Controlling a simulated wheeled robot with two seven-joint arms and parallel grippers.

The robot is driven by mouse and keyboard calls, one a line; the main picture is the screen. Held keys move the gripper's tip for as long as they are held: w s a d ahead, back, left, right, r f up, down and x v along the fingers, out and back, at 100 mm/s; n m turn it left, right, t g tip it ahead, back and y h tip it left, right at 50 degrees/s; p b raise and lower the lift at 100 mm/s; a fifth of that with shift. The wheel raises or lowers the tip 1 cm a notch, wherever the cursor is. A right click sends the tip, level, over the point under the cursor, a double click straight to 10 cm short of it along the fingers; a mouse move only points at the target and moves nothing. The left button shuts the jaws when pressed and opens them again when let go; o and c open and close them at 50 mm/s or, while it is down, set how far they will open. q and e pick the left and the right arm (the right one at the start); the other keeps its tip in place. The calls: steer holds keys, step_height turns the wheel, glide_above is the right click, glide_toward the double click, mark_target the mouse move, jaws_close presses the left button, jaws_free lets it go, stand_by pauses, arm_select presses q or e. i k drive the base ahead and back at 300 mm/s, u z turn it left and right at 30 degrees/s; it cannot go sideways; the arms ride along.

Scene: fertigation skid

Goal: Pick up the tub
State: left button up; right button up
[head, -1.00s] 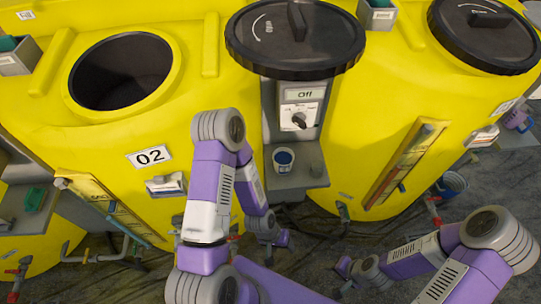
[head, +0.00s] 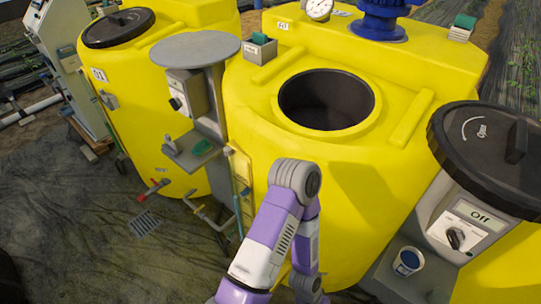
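A small white tub (head: 408,261) with blue inside stands upright on a grey shelf under a control box marked "Off", at the lower right. Of my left arm, the purple and white links show at the bottom centre, to the left of the tub and apart from it. Its wrist reaches the bottom edge, and I cannot make out the gripper's fingers. My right arm and gripper are out of view.
The yellow tank (head: 250,110) with an open dark mouth stands behind my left arm. Another shelf (head: 190,150) at left holds a green item and a small pale item. Dark ground sheet lies open at lower left.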

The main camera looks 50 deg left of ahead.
mark_target(409, 260)
steer(key=u, duration=2.35)
steer(key=k, duration=0.65)
steer(key=z, duration=1.05)
steer(key=i, duration=0.5)
